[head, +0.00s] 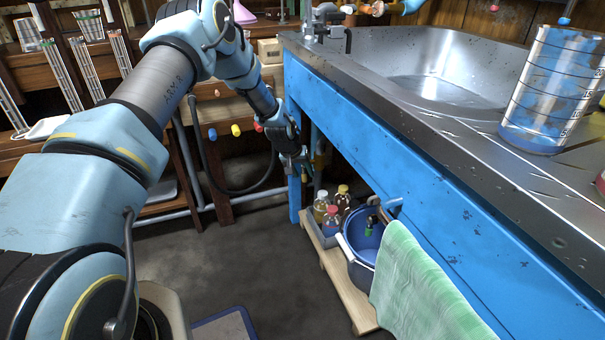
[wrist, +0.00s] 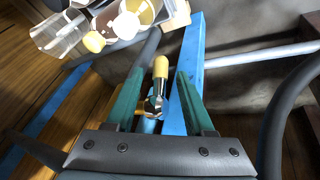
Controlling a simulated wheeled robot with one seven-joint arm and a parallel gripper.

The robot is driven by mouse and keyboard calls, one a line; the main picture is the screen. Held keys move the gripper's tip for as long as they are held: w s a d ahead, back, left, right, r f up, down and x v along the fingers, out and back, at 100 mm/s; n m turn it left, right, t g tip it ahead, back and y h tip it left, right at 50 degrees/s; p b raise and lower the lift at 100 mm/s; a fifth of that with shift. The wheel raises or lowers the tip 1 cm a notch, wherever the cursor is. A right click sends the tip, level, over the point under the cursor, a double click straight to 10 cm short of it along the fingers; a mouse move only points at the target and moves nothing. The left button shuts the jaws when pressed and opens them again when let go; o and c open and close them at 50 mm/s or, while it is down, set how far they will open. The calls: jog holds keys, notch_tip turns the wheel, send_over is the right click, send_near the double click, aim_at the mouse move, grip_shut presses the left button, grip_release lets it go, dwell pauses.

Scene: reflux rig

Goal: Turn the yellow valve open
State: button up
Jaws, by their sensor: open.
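A valve with a yellow lever handle (wrist: 161,68) and a metal body stands on a pipe in the wrist view. My gripper (wrist: 160,74) has two green fingers, spread apart, one on each side of the handle. The handle lies between the fingertips; I cannot tell whether either finger touches it. In the head view, my gripper (head: 304,163) is low beside the blue sink frame's far leg, and the valve there is small and mostly hidden.
The blue sink frame (head: 400,150) runs along the right; its leg (wrist: 195,50) is close to my gripper. A dark hose (head: 240,190) hangs nearby. Bottles (head: 331,215) and a blue pot (head: 366,245) sit under the sink. A green towel (head: 420,285) hangs in front.

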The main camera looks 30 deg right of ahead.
jog(key=shift+c, duration=0.2)
grip_shut()
jog(key=shift+s, duration=0.1)
dwell(0.4)
jog(key=shift+f+t, duration=0.2)
jog(key=shift+t, duration=0.6)
jog(key=shift+w+f+m+t, duration=0.1)
jog(key=shift+w+m+t, duration=0.2)
jog(key=shift+t, duration=0.2)
jog(key=shift+w+t+h, duration=0.15)
jog(key=shift+t+h, duration=0.15)
jog(key=shift+t, duration=0.1)
